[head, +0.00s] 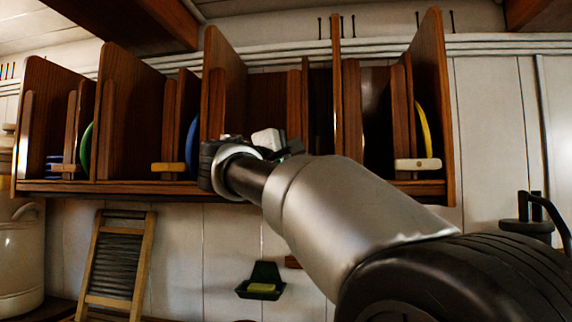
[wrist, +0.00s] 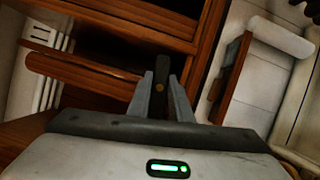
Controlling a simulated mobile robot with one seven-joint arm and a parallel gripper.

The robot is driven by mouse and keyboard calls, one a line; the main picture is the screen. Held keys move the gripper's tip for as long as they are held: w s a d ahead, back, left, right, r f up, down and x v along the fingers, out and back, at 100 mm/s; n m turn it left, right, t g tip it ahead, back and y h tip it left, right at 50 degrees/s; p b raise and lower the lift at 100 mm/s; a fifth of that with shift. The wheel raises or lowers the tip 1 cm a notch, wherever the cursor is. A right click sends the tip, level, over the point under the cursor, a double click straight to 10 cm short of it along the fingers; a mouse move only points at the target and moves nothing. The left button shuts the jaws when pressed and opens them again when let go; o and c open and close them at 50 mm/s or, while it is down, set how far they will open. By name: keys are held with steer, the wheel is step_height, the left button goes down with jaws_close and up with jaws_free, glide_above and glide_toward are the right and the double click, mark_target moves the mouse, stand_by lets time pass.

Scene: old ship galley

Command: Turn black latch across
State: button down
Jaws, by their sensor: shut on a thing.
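The black latch (wrist: 162,68) is a short dark bar with a brass-coloured pivot spot, seen in the wrist view at the front of the wooden rack. My gripper (wrist: 163,82) is shut on it, with one grey finger on each side. The latch points up in the wrist view, away from my gripper body. In the head view my arm and wrist hide the latch and most of my gripper, in front of the rack's middle compartments.
The wall-mounted wooden rack (head: 120,188) has upright dividers. It holds a green plate (head: 86,148), a blue plate (head: 192,147) and a yellow plate (head: 424,132). An orange latch (head: 168,167) and a cream latch (head: 418,164) lie level. A washboard (head: 118,262) and green soap holder (head: 262,280) are below.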

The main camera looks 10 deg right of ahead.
steer(key=shift+r+m+g, duration=0.1)
steer(key=shift+m+g, duration=0.3)
steer(key=shift+m, duration=0.6)
steer(key=c, duration=1.6)
jaws_free()
steer(key=shift+d, duration=0.1)
steer(key=v, duration=1.7)
steer(key=shift+s+r+b, duration=0.1)
steer(key=shift+s+b, duration=0.2)
steer(key=shift+b, duration=0.05)
